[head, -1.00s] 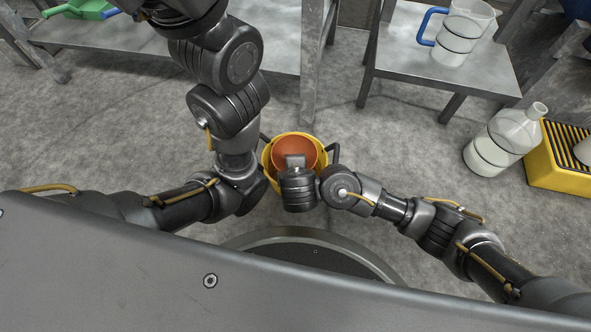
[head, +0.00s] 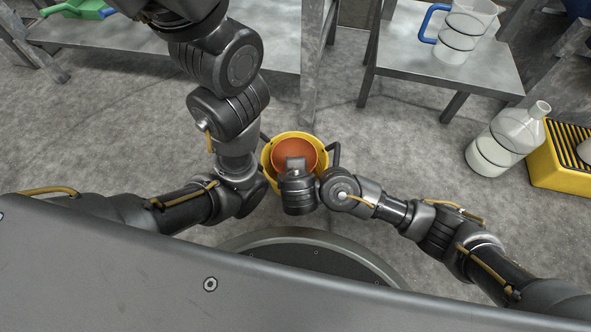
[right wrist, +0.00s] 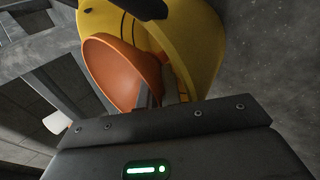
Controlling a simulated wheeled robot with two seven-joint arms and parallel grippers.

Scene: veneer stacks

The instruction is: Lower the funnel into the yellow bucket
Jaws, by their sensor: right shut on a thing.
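The orange funnel (head: 294,148) shows within the rim of the yellow bucket (head: 266,164) in the head view, seen from above. My right gripper (head: 295,163) is shut on the funnel at its near side. In the right wrist view the funnel (right wrist: 122,72) is tilted in the picture and overlaps the mouth of the bucket (right wrist: 200,45), close to its wall. The gripper fingers (right wrist: 157,97) meet the funnel's edge. I cannot tell how deep the funnel sits; its lower part is hidden. My left gripper is out of view past the top edge.
The bucket stands on the grey floor, with dark handles at its sides. A metal table (head: 440,72) with a blue-handled jug (head: 465,30) is behind right. A clear bottle (head: 505,138) and a yellow crate (head: 560,168) stand at the right. Another metal table (head: 270,45) is behind left.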

